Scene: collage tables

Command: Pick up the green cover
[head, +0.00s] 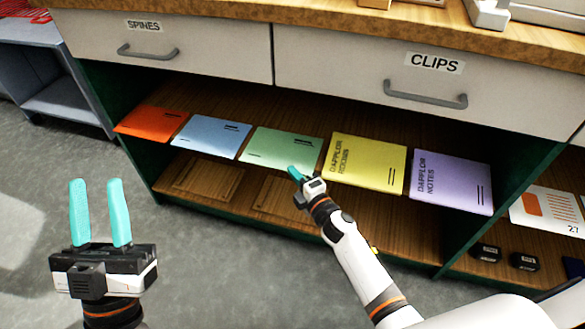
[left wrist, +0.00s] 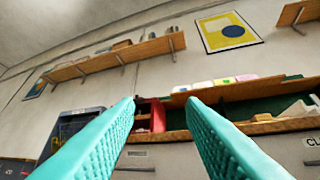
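The green cover (head: 280,146) lies flat on the wooden shelf under the drawers in the head view, in the middle of a row of coloured covers. My right gripper (head: 295,173) is at its front edge, near its right corner. Its teal fingertips overlap that edge in the picture; whether they touch or grip it cannot be told. My left gripper (head: 97,184) is open and empty over the floor at the left. Its spread fingers also show in the left wrist view (left wrist: 160,102).
An orange cover (head: 151,122) and a blue cover (head: 212,136) lie left of the green one. A yellow cover (head: 365,161) and a purple cover (head: 451,181) lie right of it. Drawers (head: 200,42) overhang the shelf. The grey floor (head: 220,255) in front is clear.

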